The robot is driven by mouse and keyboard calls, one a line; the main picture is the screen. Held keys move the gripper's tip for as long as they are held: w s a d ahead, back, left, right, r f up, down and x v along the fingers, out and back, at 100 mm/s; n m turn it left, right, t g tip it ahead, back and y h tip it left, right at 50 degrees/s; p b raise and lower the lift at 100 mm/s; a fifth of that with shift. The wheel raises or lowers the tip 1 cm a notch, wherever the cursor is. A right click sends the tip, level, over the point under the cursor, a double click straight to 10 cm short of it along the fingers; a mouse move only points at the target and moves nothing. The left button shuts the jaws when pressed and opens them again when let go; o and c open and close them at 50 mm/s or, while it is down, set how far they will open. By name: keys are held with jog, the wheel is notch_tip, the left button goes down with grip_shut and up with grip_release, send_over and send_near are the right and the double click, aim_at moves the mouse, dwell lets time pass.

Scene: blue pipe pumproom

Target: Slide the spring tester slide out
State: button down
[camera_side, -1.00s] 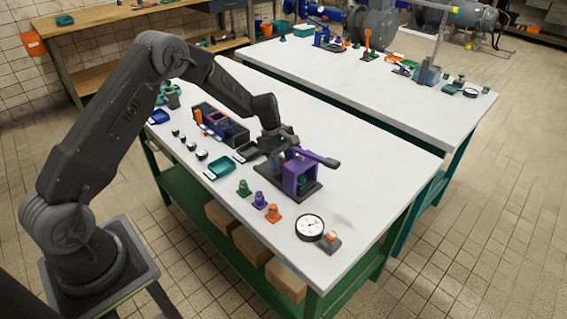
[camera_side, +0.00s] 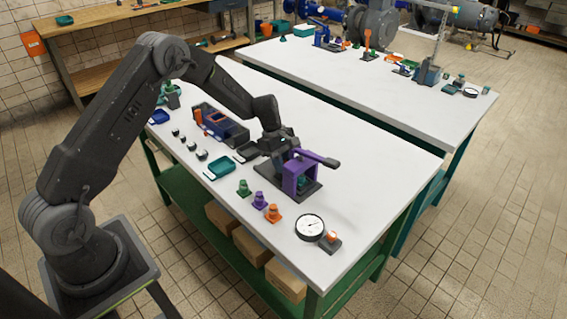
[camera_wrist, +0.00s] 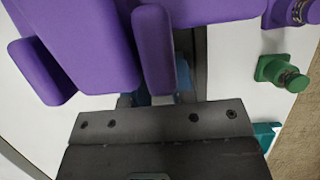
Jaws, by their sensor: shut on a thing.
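The spring tester (camera_side: 300,172) stands on the table in the side view, a purple frame with a lever on top and a dark base plate. In the wrist view its purple parts (camera_wrist: 95,45) fill the upper left. My gripper (camera_side: 272,150) is low at the tester's left side. In the wrist view my gripper (camera_wrist: 158,101) reaches under the purple parts and is shut on the spring tester slide. A blue part, seemingly of the slide (camera_wrist: 184,75), shows just beyond it. The actual grip is mostly hidden by the purple parts and my gripper body.
Green (camera_side: 244,188), purple (camera_side: 259,200) and orange (camera_side: 273,213) small pieces stand in front of the tester. A round dial (camera_side: 310,228) lies to the right. A teal tray (camera_side: 219,168) and a dark tray (camera_side: 246,152) lie to the left, near my gripper.

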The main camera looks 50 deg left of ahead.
jog(key=a, duration=1)
jog(key=shift+a, duration=0.1)
jog(key=c, duration=1)
grip_release()
jog(key=shift+o, duration=0.2)
jog(key=v, duration=1.3)
jog(key=shift+a+r, duration=0.15)
jog(key=shift+r, duration=0.2)
